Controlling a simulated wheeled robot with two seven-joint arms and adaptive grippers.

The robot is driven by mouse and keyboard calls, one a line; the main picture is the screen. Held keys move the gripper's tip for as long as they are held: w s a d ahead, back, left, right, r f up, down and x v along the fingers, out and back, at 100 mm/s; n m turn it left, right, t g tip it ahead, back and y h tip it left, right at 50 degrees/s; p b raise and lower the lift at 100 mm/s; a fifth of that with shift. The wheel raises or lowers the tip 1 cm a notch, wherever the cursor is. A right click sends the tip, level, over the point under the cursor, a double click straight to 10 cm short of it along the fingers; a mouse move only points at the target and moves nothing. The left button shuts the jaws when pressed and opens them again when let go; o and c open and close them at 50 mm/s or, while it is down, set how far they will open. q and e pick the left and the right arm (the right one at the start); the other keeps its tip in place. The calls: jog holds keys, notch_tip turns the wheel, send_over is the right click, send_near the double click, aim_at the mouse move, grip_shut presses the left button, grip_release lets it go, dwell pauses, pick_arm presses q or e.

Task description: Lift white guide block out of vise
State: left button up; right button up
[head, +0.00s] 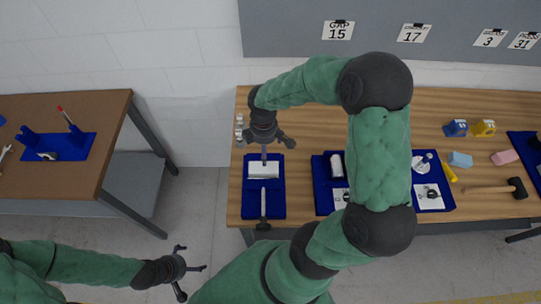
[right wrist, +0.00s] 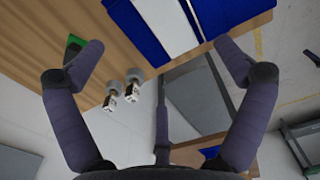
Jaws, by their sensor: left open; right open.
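The white guide block (head: 264,170) shows as a pale block at the vise (head: 264,200), on a blue mat (head: 248,210) at the left end of the wooden bench. How deep it sits between the jaws is hard to tell. My right gripper (head: 265,147) is open and empty above the back of the block. In the right wrist view a white surface (right wrist: 168,22), probably the block, lies beyond the open fingers (right wrist: 160,45) with blue on both sides. My left gripper (head: 188,268) is open and empty over the floor, left of the bench.
Two small pale pieces (right wrist: 123,95) stand near the bench edge, close to my right gripper. A second blue mat (head: 322,200) with fixtures lies to the right, partly behind my right arm. A hammer (head: 492,190) lies farther right. A brown table (head: 85,115) stands at left.

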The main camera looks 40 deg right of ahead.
aim_at(264, 170)
notch_tip(264, 170, down, 10)
jog(key=shift+s+f, duration=0.1)
jog(key=shift+f, duration=0.15)
dwell(0.5)
jog(key=shift+a, duration=0.1)
